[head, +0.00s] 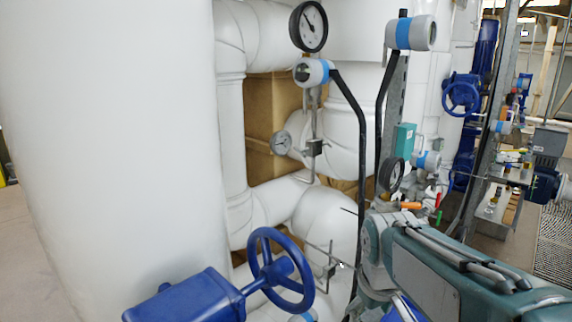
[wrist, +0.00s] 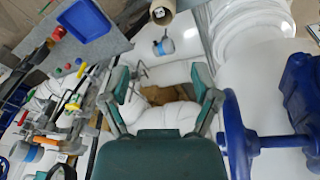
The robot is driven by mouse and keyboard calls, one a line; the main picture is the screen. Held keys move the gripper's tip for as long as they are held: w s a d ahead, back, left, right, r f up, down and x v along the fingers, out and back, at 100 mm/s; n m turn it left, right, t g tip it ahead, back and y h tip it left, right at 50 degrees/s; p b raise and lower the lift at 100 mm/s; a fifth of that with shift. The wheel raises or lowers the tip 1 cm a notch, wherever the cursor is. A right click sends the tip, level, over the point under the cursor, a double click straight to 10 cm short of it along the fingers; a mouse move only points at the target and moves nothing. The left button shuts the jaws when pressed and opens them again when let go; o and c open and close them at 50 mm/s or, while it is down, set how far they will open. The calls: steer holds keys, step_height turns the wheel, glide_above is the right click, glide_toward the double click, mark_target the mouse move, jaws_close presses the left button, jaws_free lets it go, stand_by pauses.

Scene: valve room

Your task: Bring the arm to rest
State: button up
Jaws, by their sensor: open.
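My gripper (wrist: 160,80) shows in the wrist view with its two teal fingers spread wide apart. No object is between the fingers; behind the gap I see white pipework and a brown patch. In the head view my teal and grey arm reaches in from the lower right corner, in front of the pipes. I cannot make out the gripper's fingers clearly there. A blue handwheel valve (head: 281,272) stands left of the arm in the head view. In the wrist view a blue handwheel (wrist: 236,138) is close to the right of the gripper, with a visible gap from the right finger.
A large white tank (head: 110,140) fills the left. Dial gauges (head: 308,26), transmitters and thin black tubes (head: 360,150) stand close to the arm. Coloured small valves (wrist: 98,95) crowd the wrist view's left. A blue tray (wrist: 84,20) lies at upper left. Open floor (head: 14,215) shows far left.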

steer(key=s+m+t, duration=0.3)
steer(key=s+m, duration=0.1)
steer(key=s, duration=1)
steer(key=shift+d+f, duration=0.15)
steer(key=shift+w, duration=0.1)
